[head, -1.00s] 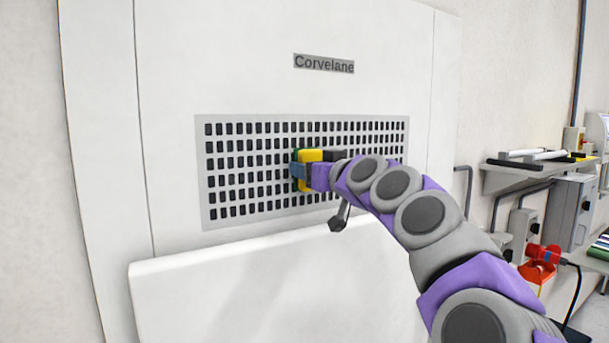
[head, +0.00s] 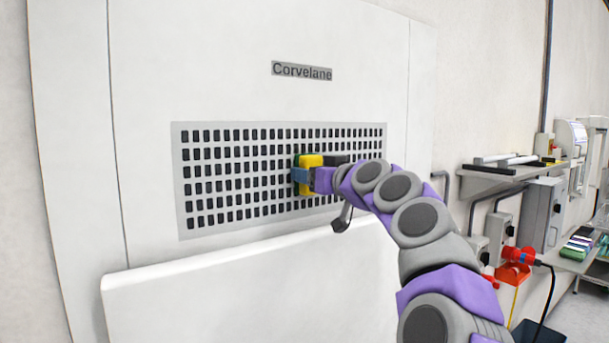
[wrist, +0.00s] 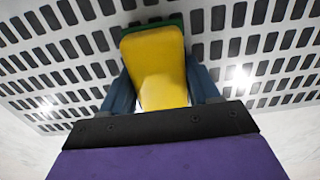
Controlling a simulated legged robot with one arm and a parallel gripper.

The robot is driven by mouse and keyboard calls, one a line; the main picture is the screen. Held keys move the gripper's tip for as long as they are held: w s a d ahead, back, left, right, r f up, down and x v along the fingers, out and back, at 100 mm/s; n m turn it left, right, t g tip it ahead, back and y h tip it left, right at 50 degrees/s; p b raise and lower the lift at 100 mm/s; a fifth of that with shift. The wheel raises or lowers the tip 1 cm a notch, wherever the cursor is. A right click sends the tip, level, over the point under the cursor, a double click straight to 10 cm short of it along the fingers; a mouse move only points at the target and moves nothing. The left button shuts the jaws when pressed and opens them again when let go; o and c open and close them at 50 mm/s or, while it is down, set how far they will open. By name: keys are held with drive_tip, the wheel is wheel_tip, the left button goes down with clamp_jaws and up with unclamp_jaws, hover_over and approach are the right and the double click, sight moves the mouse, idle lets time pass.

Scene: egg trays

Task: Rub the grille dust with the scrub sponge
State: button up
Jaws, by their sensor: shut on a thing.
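The grille (head: 240,205) is a grey panel with rows of dark slots in the white Corvelane cabinet; it also fills much of the wrist view (wrist: 40,68). The scrub sponge (head: 312,161) is yellow with a green scrub side. My gripper (head: 300,173) is shut on the sponge, one blue finger on each side in the wrist view (wrist: 160,85). The green side faces the grille, right of the grille's middle, and looks close against it; I cannot tell if it touches. No dust is clearly visible on the grille. The patch behind the sponge is hidden.
A white ledge (head: 220,280) juts out below the grille. A shelf (head: 500,172) with tools, grey wall boxes (head: 540,215) and a red connector (head: 522,256) are at the right. The wall left of the cabinet is bare.

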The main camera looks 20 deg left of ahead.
drive_tip(key=w+d+p, duration=0.5)
drive_tip(key=w, duration=0.1)
drive_tip(key=shift+w+d, duration=0.25)
idle(0.7)
drive_tip(key=shift+d, duration=0.1)
drive_tip(key=b+v, duration=0.5)
drive_tip(key=v, duration=0.1)
drive_tip(key=shift+r, duration=0.1)
idle(0.4)
drive_tip(key=shift+b, duration=0.35)
